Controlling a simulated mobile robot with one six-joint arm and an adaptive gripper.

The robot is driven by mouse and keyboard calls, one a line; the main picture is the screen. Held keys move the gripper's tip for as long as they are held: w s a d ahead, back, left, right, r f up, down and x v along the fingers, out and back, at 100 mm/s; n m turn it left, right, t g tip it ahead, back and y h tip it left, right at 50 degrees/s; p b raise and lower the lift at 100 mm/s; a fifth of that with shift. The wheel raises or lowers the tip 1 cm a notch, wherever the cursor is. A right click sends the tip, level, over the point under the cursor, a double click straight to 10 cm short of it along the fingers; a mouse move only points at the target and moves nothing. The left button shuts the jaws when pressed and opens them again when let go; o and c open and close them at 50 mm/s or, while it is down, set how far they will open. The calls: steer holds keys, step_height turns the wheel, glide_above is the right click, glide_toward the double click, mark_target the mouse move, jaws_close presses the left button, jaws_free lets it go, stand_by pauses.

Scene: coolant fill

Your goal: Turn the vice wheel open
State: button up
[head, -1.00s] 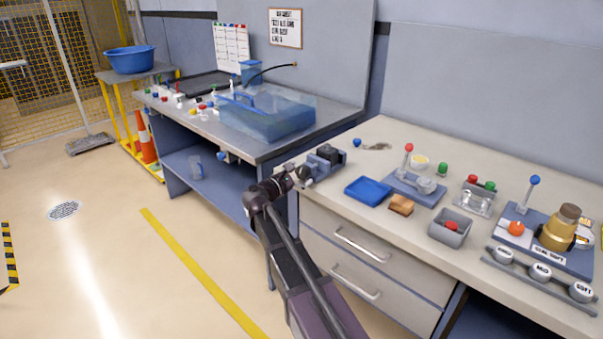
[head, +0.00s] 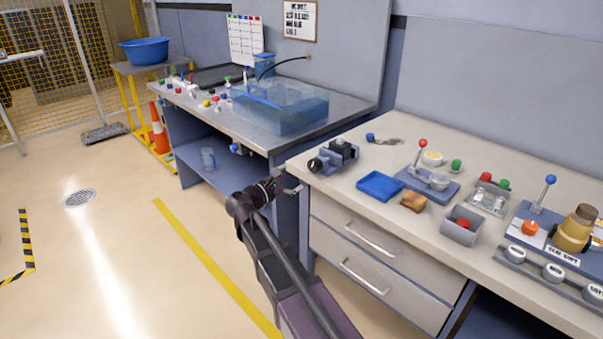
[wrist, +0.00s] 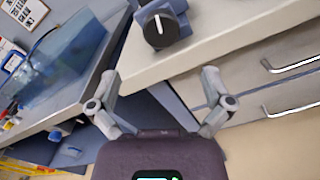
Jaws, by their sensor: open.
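The vice (head: 337,154) is a small blue-grey block with a dark top at the near left corner of the right-hand bench. Its round black wheel (head: 315,165) faces the bench's left end. In the wrist view the wheel (wrist: 159,30) shows a white mark and lies beyond my fingertips, near the top. The vice body (wrist: 180,14) is partly cut off there. My gripper (head: 289,186) is open and empty, below and to the left of the wheel in the head view. Its two fingers (wrist: 160,77) are spread apart, and neither touches the wheel.
The bench edge (wrist: 190,62) and drawer handles (head: 368,238) lie close to my gripper. A blue tray (head: 380,186) and a brown block (head: 413,202) sit right of the vice. The clear tank (head: 280,107) stands on the left bench. The floor in front is free.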

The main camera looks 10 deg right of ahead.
steer(key=shift+v, duration=1.45)
steer(key=s+d+f+m+g+y, duration=0.85)
steer(key=s+d+f+m, duration=0.45)
steer(key=f, duration=0.2)
steer(key=s+a+f+m+g+y, duration=0.2)
steer(key=s+f+m+y, duration=0.2)
steer(key=s+m+y, duration=0.4)
step_height(320, 180, up, 18)
steer(key=n+h+p, duration=0.1)
steer(key=h+p, duration=0.1)
steer(key=p, duration=1.5)
steer(key=shift+s+p, duration=0.3)
steer(key=shift+p, duration=0.1)
